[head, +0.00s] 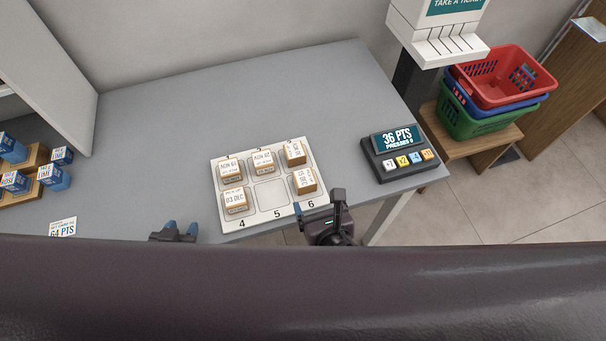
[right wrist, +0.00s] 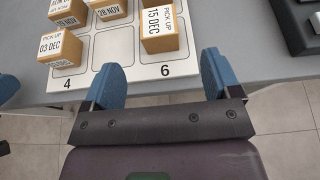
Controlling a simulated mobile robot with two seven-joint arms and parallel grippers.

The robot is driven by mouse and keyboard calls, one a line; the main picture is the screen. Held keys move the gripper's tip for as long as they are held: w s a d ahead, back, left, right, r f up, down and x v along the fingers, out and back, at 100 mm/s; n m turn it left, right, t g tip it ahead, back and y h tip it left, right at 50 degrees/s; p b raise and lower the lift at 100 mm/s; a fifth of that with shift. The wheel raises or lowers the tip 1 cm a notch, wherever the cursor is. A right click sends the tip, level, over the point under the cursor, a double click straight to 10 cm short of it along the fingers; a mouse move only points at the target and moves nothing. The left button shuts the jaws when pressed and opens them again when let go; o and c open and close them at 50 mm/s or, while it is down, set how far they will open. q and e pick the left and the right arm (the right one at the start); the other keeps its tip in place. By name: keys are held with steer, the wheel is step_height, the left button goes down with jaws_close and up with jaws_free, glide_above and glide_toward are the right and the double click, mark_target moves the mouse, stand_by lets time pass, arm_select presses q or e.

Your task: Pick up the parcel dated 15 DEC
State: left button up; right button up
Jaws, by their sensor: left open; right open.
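The parcel dated 15 DEC is a tan box with a white label (right wrist: 161,30), on slot 6 of the white numbered tray (right wrist: 117,75) in the right wrist view. In the head view this parcel (head: 305,181) stands at the tray's right side. My right gripper (right wrist: 164,75) is open and empty, its blue fingertips just in front of slot 6 and apart from the parcel. It also shows in the head view (head: 318,211), at the tray's front right corner. My left gripper (head: 176,231) is open at the counter's front edge, left of the tray.
Other parcels share the tray, including one labelled 03 DEC (head: 235,202); slot 5 is empty. A keypad display reading 36 PTS (head: 397,140) stands to the right. Blue boxes (head: 54,177) are at far left. The counter (head: 190,115) behind the tray is clear.

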mark_target(308, 186)
steer(key=x, duration=1)
steer(key=shift+a+f+b, duration=0.1)
steer(key=shift+b, duration=0.3)
steer(key=c, duration=1)
